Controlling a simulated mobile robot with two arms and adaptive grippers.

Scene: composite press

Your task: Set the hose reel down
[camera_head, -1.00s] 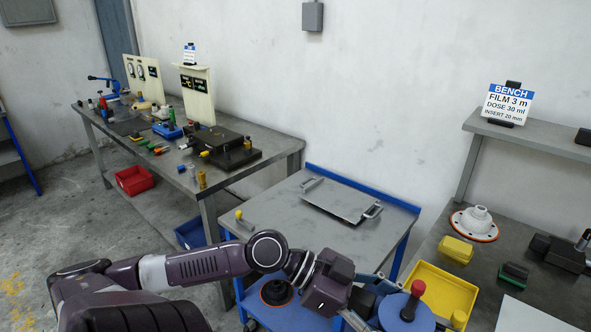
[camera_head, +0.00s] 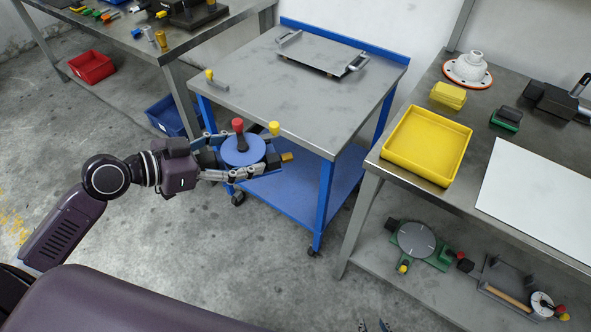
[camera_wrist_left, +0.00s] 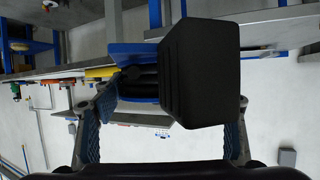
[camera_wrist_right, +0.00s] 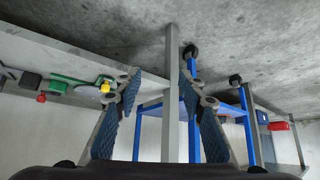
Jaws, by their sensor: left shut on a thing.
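The hose reel (camera_head: 243,150) is a blue disc with a red knob on top, with yellow and black parts beside it. My left gripper (camera_head: 262,158) is shut on it and holds it in front of the blue cart, below the level of its top. In the left wrist view, a black block and blue part of the reel (camera_wrist_left: 135,55) sit between the fingers (camera_wrist_left: 165,120). My right gripper (camera_wrist_right: 160,75) is open and empty in the right wrist view; only its tips show at the bottom edge of the head view.
The cart's grey top (camera_head: 290,95) is mostly clear, with a handled plate (camera_head: 318,55) at the back and a small yellow-knobbed handle (camera_head: 212,78) at the left. A yellow tray (camera_head: 428,145) and white sheet (camera_head: 540,195) are on the right bench. Its lower shelf (camera_head: 385,270) holds devices.

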